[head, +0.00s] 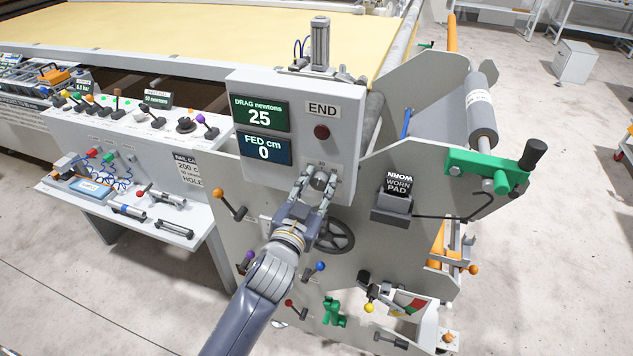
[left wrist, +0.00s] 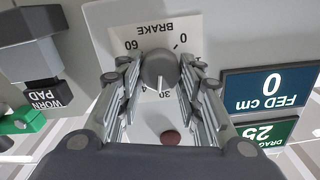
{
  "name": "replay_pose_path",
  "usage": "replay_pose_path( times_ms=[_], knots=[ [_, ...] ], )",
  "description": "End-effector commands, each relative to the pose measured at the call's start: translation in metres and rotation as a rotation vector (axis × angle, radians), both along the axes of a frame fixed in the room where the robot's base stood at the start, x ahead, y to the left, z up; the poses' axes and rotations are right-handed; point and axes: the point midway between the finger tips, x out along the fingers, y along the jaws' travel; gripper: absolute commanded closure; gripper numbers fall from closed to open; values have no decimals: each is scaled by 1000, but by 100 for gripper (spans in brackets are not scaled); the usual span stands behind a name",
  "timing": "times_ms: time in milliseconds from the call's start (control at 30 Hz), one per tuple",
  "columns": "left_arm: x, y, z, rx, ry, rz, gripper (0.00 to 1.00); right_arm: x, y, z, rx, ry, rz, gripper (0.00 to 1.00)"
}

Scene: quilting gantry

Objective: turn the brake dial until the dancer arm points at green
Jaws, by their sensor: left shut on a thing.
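The brake dial (head: 319,181) is a dark grey round knob low on the grey control box. In the left wrist view the dial (left wrist: 158,66) sits on a white BRAKE plate (left wrist: 190,28) marked 0, 30 and 60. Its white mark points about towards 30. My left gripper (head: 318,186) is shut on the dial, with a finger on each side; the fingers also show in the left wrist view (left wrist: 160,84). A coloured scale with red and green (head: 408,304) is low on the machine, beside a small arm with a yellow ball (head: 369,308). Which colour it points at is too small to tell.
The box's displays read DRAG newtons 25 (head: 261,114) and FED cm 0 (head: 263,149). A black handwheel (head: 335,236) is just below my gripper. A worn pad holder (head: 392,208) and a green crank (head: 480,166) stick out at right. Several coloured levers surround my forearm.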

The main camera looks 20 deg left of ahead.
Motion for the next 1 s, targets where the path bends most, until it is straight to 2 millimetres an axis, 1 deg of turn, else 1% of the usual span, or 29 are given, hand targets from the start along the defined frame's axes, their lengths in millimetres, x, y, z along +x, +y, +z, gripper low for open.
replay_pose_path(
  times_ms=[200,400,600,967,1000],
  knots=[
    [0,0,0,135,-3,0,90,0,0,7,0,0,0,46],
    [0,-1,0,208,-6,0,90,0,0,9,0,0,0,46],
    [0,-1,0,237,-8,0,90,0,0,9,0,0,0,46],
    [0,-1,-1,238,-8,0,90,0,0,9,0,0,0,46],
    [0,-1,-1,238,-8,0,57,0,0,9,0,0,0,46]
  ],
)
